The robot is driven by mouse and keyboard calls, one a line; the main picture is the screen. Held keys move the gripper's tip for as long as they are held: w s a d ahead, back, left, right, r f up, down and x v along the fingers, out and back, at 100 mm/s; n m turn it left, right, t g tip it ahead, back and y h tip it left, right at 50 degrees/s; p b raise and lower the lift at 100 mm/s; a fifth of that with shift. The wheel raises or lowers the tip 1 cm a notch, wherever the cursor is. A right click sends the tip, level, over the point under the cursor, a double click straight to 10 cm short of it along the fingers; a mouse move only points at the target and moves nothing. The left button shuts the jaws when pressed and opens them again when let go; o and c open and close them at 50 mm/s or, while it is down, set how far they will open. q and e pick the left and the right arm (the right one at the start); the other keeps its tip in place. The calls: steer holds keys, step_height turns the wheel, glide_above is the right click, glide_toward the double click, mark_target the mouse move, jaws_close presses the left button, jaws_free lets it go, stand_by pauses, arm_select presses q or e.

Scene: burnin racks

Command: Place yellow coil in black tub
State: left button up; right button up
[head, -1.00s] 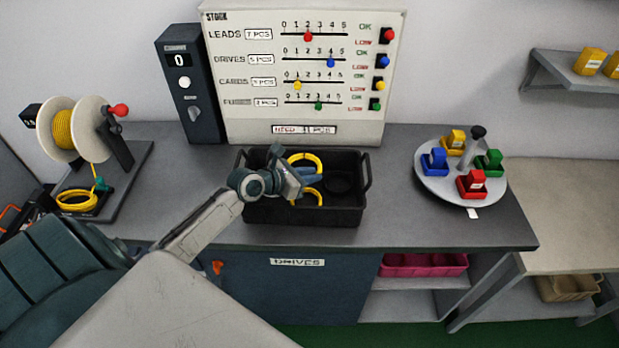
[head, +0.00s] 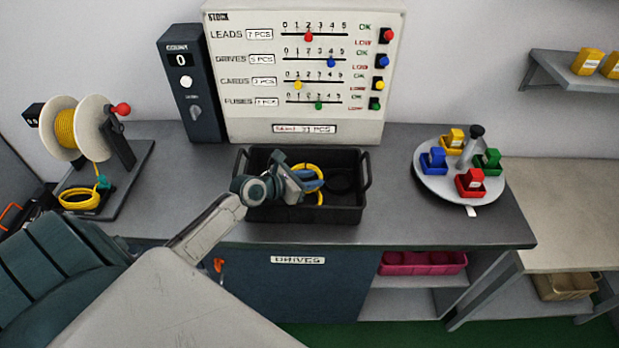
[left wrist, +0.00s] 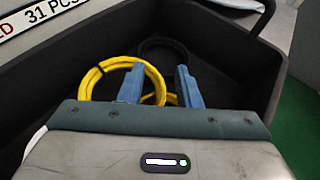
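The yellow coil (head: 305,167) is inside the black tub (head: 335,214) on the bench, left of the middle. In the left wrist view the yellow coil (left wrist: 87,82) leans as a ring behind my left finger pad, its right side showing in the gap between the fingers. My left gripper (head: 311,181) reaches down into the tub; in the left wrist view its blue fingers (left wrist: 158,88) stand apart, not closed on the coil. The coil's lower part is hidden by the gripper. My right gripper is not in view.
A black coil (left wrist: 163,45) lies in the tub beside the yellow one. A spool stand (head: 78,130) with another yellow coil (head: 80,199) stands at left. A stock panel (head: 305,75) rises behind the tub. A round tray (head: 430,180) with colored bins is at right.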

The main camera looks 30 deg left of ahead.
arm_select(q)
steer(key=shift+o, duration=0.5)
steer(key=shift+s+f, duration=0.3)
steer(key=shift+f, duration=0.45)
steer(key=shift+a+r, duration=0.1)
steer(key=shift+r, duration=0.45)
steer(key=v, duration=0.4)
steer(key=r+p+v, duration=0.1)
steer(key=v, duration=0.4)
steer(key=shift+r, duration=0.1)
steer(key=shift+p+v, duration=0.4)
steer(key=shift+v, duration=0.75)
